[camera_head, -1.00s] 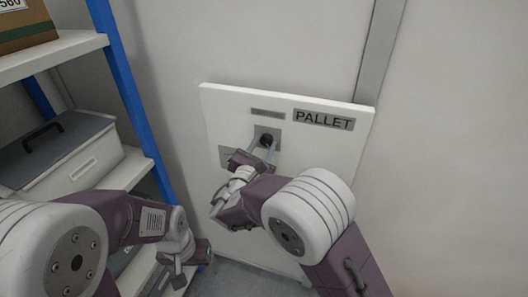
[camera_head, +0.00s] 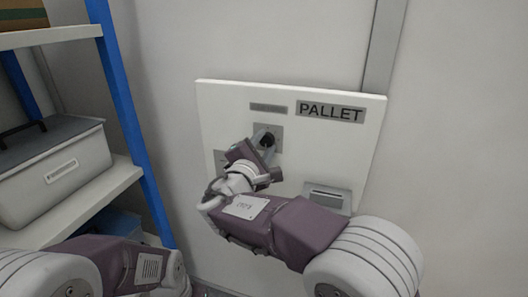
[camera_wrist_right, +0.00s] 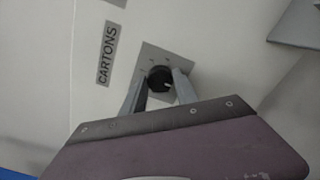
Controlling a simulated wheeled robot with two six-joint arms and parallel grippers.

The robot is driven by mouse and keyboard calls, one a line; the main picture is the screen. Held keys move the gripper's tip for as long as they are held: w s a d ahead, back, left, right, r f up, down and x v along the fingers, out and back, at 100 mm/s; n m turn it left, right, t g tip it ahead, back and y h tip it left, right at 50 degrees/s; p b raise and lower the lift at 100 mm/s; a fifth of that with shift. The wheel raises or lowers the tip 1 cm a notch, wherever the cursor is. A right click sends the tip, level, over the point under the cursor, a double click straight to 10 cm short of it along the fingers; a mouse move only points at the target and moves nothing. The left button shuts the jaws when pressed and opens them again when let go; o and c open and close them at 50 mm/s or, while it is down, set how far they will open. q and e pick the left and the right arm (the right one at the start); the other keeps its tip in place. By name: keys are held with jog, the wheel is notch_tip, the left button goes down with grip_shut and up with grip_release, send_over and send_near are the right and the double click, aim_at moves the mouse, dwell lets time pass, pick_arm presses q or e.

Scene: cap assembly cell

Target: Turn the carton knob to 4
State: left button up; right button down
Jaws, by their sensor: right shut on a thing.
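The carton knob (camera_head: 267,139) is a round black knob on a small grey plate on the white panel. It also shows in the right wrist view (camera_wrist_right: 159,78), beside the label CARTONS (camera_wrist_right: 106,53), which appears turned on its side there. My right gripper (camera_head: 263,141) is at the panel with its two fingers on either side of the knob, shut on it. In the right wrist view a small pale mark shows on the knob; the figures around it are too small to read. My left gripper is out of view; only its arm shows at lower left.
The white panel (camera_head: 225,105) also carries a PALLET label (camera_head: 331,112) and a grey slotted box (camera_head: 327,195). A blue-posted shelf (camera_head: 125,110) with a lidded grey box (camera_head: 55,170) stands at left. Bare wall lies to the right.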

dwell(0.4)
jog(key=c, duration=0.9)
grip_release()
jog(key=shift+c, duration=0.2)
jog(key=shift+s, duration=0.15)
jog(key=b+v, duration=0.1)
jog(key=v, duration=0.8)
